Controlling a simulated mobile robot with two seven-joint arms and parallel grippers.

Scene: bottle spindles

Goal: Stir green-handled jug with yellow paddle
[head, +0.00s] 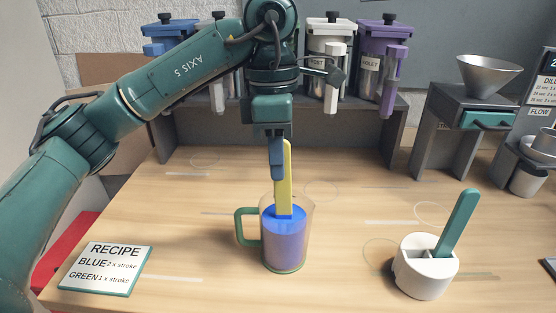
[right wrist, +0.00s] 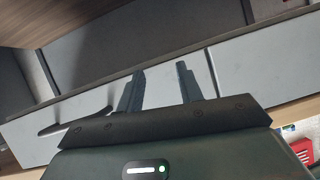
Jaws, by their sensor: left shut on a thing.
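The green-handled jug (head: 285,242) stands on the table in the head view, its handle to the left, with blue-violet liquid inside. The yellow paddle (head: 285,180) stands upright with its lower end in the jug's liquid, that end hidden. My left gripper (head: 277,165) points down above the jug and is shut on the paddle's upper part. My right gripper (right wrist: 158,88) shows only in the right wrist view, its two fingers apart with nothing between them.
A white holder (head: 425,272) with a teal paddle (head: 457,222) stands at the right. A recipe card (head: 105,268) lies at the left front. Behind are a dispenser rack with blue (head: 170,32) and violet (head: 384,45) canisters, and a funnel (head: 487,74) on a stand.

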